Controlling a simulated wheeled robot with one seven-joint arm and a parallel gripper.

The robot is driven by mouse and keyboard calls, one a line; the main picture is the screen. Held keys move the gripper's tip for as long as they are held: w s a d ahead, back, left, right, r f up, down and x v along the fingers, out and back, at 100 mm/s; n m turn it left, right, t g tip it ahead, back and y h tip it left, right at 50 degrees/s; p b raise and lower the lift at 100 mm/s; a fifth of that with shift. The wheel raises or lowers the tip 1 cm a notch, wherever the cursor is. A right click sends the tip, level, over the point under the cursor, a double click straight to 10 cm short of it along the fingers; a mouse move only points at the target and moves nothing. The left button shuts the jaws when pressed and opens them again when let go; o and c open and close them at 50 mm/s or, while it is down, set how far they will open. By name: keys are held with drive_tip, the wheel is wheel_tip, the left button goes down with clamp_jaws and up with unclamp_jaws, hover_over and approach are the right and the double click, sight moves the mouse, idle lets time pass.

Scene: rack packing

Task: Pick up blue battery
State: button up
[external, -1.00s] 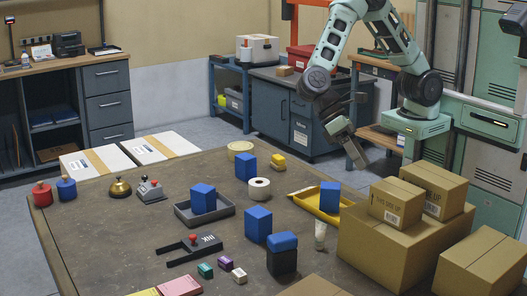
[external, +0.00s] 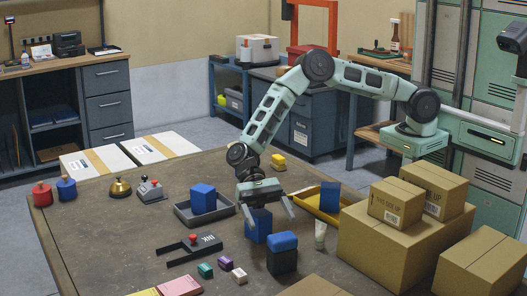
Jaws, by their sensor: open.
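Several blue blocks, which look like the batteries, are on the table. One blue battery (external: 259,229) stands upright on the bare tabletop near the middle. My gripper (external: 268,215) is open and points down over this battery, with one finger at each side of its upper part. I cannot tell whether the fingers touch it. Another blue battery (external: 203,198) stands in a dark grey tray (external: 184,213). A third (external: 330,196) is in a yellow tray (external: 305,203). A further blue block (external: 282,242) sits on a black base at the front.
Stacked cardboard boxes (external: 388,245) fill the right side of the table. A white cylinder (external: 320,236) stands close to the right of my gripper.

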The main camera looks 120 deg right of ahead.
sight(278, 233)
drive_tip(key=p+x, duration=0.2)
drive_tip(key=x, duration=0.7)
drive_tip(key=shift+r, duration=0.15)
drive_tip(key=c, duration=1.4)
drive_tip(key=shift+o, duration=0.2)
drive_tip(key=shift+r, duration=0.2)
